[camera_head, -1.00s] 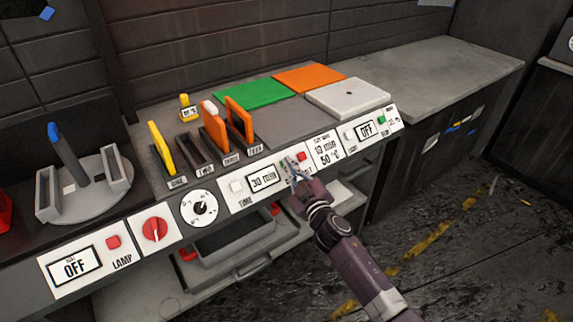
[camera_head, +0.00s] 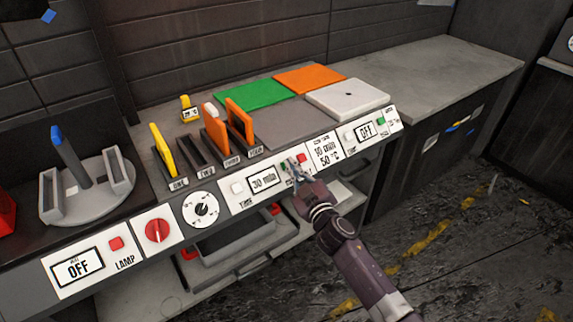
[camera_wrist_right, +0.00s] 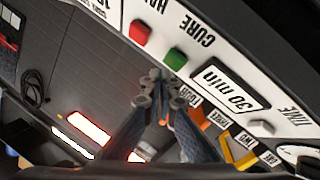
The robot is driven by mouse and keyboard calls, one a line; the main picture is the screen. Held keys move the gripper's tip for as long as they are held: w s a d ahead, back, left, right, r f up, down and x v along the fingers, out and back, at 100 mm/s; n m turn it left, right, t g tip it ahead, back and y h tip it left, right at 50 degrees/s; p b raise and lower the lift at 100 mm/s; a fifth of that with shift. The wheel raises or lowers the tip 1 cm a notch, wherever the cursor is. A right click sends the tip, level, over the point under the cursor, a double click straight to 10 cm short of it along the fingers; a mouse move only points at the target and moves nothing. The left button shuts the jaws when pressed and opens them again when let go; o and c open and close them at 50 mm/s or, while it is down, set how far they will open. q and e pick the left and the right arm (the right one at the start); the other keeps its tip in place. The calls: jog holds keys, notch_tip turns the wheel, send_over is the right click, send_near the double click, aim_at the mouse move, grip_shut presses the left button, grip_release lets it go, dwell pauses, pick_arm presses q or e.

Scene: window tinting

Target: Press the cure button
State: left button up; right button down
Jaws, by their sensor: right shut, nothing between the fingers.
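The green button (camera_wrist_right: 175,59) under the word CURE sits on the white control panel, between the red button (camera_wrist_right: 139,31) and the 30 min display (camera_wrist_right: 222,90). In the head view the green button (camera_head: 284,166) is small and partly covered by my right gripper. My right gripper (camera_head: 291,170) is shut and empty, with its tips at the panel front by this button. In the right wrist view the shut fingertips (camera_wrist_right: 158,78) appear just beside the green button. I cannot tell whether they touch it. My left gripper is not in view.
A white square button (camera_head: 237,188) marked TIME and a dial (camera_head: 201,209) are left of the display. The grey counter (camera_head: 440,68) at right is clear.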

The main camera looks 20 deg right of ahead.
jog(key=s+r+p, duration=0.1)
jog(key=r+p, duration=0.1)
jog(key=s+d+r+p, duration=0.1)
jog(key=s+p, duration=0.1)
jog(key=shift+s+d+r, duration=0.15)
jog(key=shift+r, duration=0.2)
jog(key=shift+f, duration=0.15)
dwell(0.5)
jog(key=s+d+f+m+g+h, duration=0.1)
jog(key=s+f+g, duration=0.2)
jog(key=s+f, duration=0.65)
jog(key=s+d+f+m+g, duration=0.1)
jog(key=s+f+g, duration=0.25)
jog(key=f, duration=1.15)
jog(key=s+d+f+m+g+h, duration=0.1)
jog(key=s+f+g, duration=0.1)
jog(key=s+f, duration=0.75)
jog(key=s+f+g, duration=0.2)
jog(key=s+f, duration=0.4)
jog(key=s, duration=0.6)
jog(key=s+f+m+g, duration=0.1)
jog(key=s+f+g, duration=0.2)
jog(key=s+f, duration=0.4)
jog(key=s+f+m+g, duration=0.1)
jog(key=s+f+g, duration=0.2)
jog(key=s+f, duration=0.4)
jog(key=s, duration=0.9)
jog(key=shift+s+f, duration=0.25)
jog(key=shift+s, duration=0.15)
